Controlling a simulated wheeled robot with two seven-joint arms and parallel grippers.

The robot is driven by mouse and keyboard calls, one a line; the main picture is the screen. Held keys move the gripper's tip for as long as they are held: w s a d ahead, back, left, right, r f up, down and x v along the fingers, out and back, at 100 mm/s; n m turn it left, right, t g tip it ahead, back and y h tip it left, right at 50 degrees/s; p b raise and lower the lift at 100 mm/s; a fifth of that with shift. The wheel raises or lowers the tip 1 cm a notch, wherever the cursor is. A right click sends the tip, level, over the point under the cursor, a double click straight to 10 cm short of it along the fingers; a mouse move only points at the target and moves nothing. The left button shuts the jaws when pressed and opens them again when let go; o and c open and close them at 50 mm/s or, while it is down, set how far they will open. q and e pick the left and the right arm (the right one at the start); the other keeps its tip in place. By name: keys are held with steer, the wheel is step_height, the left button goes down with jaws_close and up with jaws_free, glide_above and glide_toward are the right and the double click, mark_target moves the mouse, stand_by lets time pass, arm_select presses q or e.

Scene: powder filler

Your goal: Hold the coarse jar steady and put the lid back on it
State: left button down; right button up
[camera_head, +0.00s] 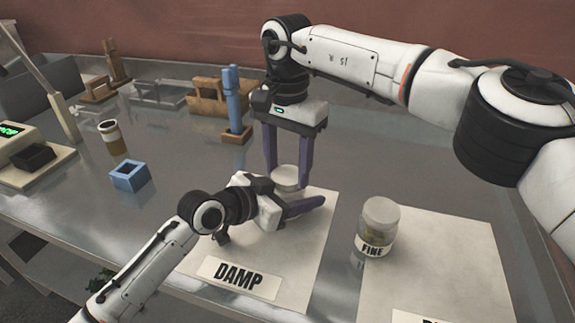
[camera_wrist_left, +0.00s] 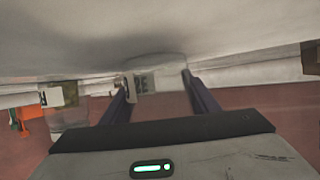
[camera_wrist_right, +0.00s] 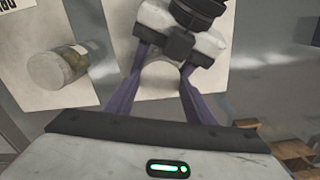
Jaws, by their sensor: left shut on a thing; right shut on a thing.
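The coarse jar (camera_wrist_left: 160,70) stands between the fingers of my left gripper (camera_wrist_left: 155,85), which is shut on it; part of its label shows in the left wrist view. In the head view my left gripper (camera_head: 299,193) lies low and level over the DAMP mat and mostly hides the jar. My right gripper (camera_head: 288,180) points straight down from above, shut on the pale round lid (camera_head: 286,172). The lid is right over the jar; it also shows between the fingers in the right wrist view (camera_wrist_right: 161,72). Whether it sits fully on the rim I cannot tell.
The FINE jar (camera_head: 379,222), with its lid on, stands close to the right on another pale mat (camera_head: 450,260). The DAMP mat (camera_head: 305,255) lies below my left gripper.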

steer(key=m, duration=1.3)
steer(key=o, duration=1.2)
steer(key=shift+c, duration=0.2)
steer(key=shift+s, duration=0.1)
steer(key=shift+r, duration=2.25)
steer(key=shift+c, duration=0.3)
